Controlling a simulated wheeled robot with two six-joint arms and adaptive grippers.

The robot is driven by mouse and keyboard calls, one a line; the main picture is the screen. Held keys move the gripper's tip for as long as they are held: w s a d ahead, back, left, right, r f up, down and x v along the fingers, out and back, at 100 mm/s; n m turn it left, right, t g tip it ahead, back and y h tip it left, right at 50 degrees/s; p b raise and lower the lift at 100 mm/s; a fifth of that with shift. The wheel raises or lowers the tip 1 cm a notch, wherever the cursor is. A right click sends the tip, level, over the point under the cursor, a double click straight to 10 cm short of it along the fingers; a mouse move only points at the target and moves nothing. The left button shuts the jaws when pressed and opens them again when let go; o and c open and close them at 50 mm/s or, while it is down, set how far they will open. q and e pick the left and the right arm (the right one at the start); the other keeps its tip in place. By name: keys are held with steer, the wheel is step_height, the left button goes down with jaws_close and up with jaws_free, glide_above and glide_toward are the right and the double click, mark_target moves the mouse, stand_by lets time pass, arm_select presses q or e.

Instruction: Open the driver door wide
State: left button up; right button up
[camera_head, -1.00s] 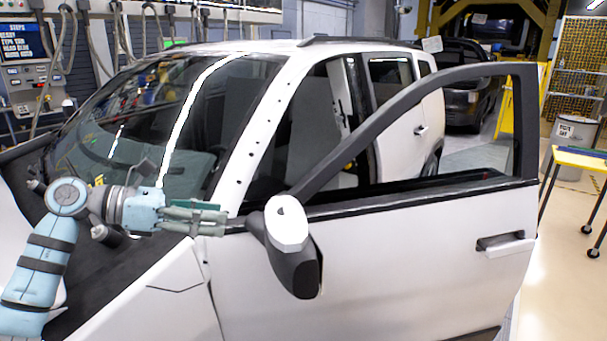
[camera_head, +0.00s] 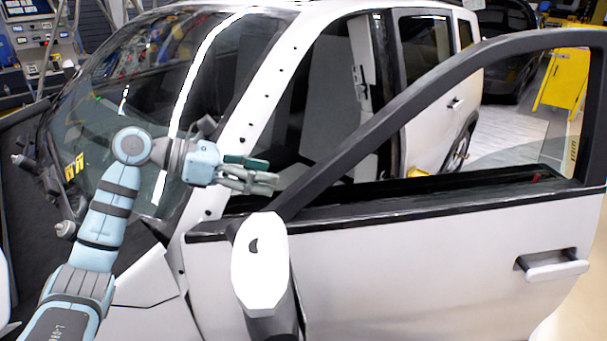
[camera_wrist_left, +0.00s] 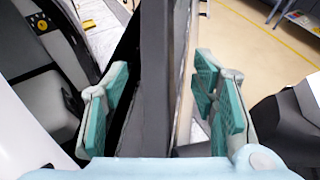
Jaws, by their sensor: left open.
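The white driver door (camera_head: 400,275) stands open, swung out from the car, with its dark window frame (camera_head: 400,108) and outer handle (camera_head: 552,265). The side mirror (camera_head: 260,265) is at its front corner. My left gripper (camera_head: 265,176) is open just above the mirror, by the front foot of the window frame. In the left wrist view my left gripper (camera_wrist_left: 160,98) has its green-padded fingers on either side of the dark door frame (camera_wrist_left: 152,90). The frame is between the pads; I cannot tell whether they touch it. My right gripper is not in view.
The windscreen (camera_head: 180,80) and white pillar (camera_head: 255,95) are close behind my left gripper. A seat (camera_wrist_left: 45,75) shows inside the car in the left wrist view. A yellow cabinet (camera_head: 565,80) stands at the back right. Some floor is clear beyond the door.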

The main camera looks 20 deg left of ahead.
mark_target(296, 180)
arm_select(q)
steer(key=p+x, duration=0.1)
steer(key=x, duration=0.3)
steer(key=shift+w+d, duration=0.2)
steer(key=shift+d, duration=0.1)
steer(key=w+d+f, duration=0.2)
steer(key=w, duration=0.1)
steer(key=shift+w+d+f, duration=0.15)
steer(key=shift+w+d, duration=0.1)
steer(key=shift+d, duration=0.2)
steer(key=shift+s, duration=0.35)
steer(key=shift+c, duration=1.2)
jaws_close()
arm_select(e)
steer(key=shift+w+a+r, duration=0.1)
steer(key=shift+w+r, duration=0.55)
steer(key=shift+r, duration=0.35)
